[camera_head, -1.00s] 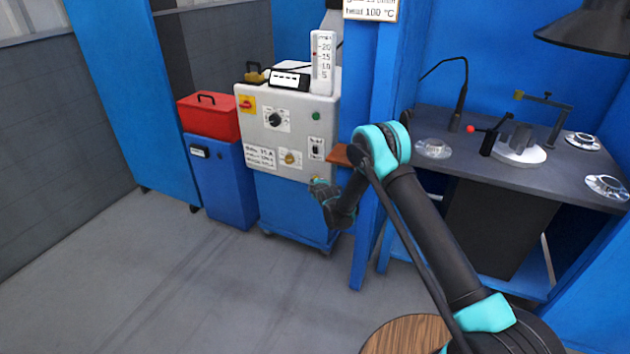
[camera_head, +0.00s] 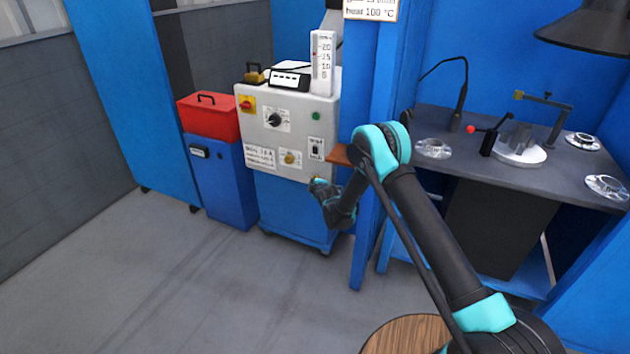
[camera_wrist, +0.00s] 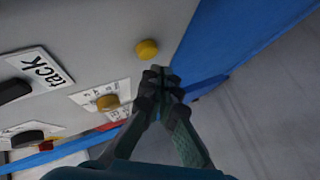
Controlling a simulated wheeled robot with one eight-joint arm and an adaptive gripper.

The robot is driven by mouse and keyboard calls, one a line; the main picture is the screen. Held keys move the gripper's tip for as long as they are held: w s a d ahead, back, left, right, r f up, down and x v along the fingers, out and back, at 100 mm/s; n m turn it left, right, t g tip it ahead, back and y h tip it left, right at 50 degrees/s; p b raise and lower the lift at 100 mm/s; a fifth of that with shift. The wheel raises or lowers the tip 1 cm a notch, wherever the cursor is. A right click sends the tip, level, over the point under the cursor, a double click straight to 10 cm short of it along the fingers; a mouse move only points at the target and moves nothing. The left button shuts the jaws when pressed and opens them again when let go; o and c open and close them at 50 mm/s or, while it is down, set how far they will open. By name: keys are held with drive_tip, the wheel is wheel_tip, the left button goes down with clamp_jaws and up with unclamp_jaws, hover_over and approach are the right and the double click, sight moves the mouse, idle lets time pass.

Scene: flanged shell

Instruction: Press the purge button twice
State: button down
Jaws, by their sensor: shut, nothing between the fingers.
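A plain round yellow button (camera_wrist: 147,49) sits near the edge of the pale panel in the wrist view. I read no purge label beside it. In the head view it is at the lower right of the grey control panel (camera_head: 259,133), mostly covered by my gripper (camera_head: 318,186). My gripper also shows in the wrist view (camera_wrist: 160,76), with its fingers together and nothing between them. The fingertips appear just below the yellow button there. I cannot tell whether they touch the panel.
A yellow knob (camera_wrist: 108,102) on a white label and a switch by a label reading "tack" (camera_wrist: 39,69) are close by. A green button (camera_head: 316,116) and a black dial (camera_head: 275,119) are higher up. A brown board (camera_head: 339,155) juts out right of the panel.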

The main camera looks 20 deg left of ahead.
drive_tip(key=shift+w, duration=0.1)
drive_tip(key=shift+w, duration=0.35)
drive_tip(key=shift+w, duration=0.5)
idle(1.0)
idle(0.3)
drive_tip(key=shift+s, duration=0.95)
drive_tip(key=shift+s, duration=0.1)
drive_tip(key=shift+s+a, duration=0.2)
drive_tip(key=shift+s, duration=2.2)
drive_tip(key=shift+s, duration=0.1)
